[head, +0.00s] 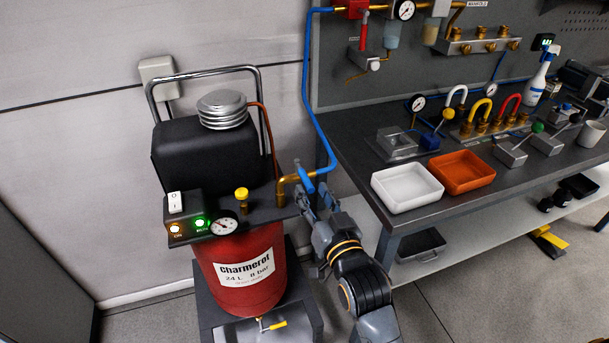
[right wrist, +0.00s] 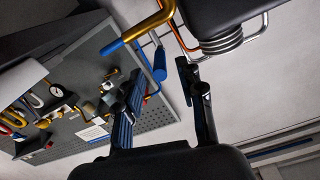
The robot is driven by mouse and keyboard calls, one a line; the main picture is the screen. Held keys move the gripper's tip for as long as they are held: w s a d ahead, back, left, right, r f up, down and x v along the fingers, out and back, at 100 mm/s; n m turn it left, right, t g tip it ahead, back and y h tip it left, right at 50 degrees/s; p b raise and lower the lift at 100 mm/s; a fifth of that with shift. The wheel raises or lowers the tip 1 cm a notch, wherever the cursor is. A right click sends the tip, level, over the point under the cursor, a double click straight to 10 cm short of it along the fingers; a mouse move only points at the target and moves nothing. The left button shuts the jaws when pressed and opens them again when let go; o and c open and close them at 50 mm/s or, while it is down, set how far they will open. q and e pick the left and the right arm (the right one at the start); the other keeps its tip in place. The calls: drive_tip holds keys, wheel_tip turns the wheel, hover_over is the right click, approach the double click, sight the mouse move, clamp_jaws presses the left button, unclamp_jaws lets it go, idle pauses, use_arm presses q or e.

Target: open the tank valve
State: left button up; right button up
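The red tank (head: 245,270) of the compressor stands at the left. A brass pipe (head: 284,187) rises beside its top plate and carries a blue valve lever (head: 303,178). My right gripper (head: 317,200) is at this lever, just to its lower right. In the right wrist view, the blue lever (right wrist: 159,64) hangs from the brass pipe (right wrist: 146,26). It shows between the two spread fingertips of my right gripper (right wrist: 158,76), with gaps on both sides. The gripper is open and holds nothing. My left gripper is not in view.
A blue hose (head: 309,100) runs up from the brass pipe to the wall panel. A yellow knob (head: 241,194) and a gauge (head: 223,223) are on the compressor. The workbench (head: 350,165) with a white tray (head: 407,188) and orange tray (head: 464,172) stands to the right.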

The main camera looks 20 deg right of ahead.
sight(301, 171)
drive_tip(key=w, duration=0.5)
drive_tip(key=shift+w+a, duration=0.1)
drive_tip(key=shift+w, duration=0.25)
clamp_jaws()
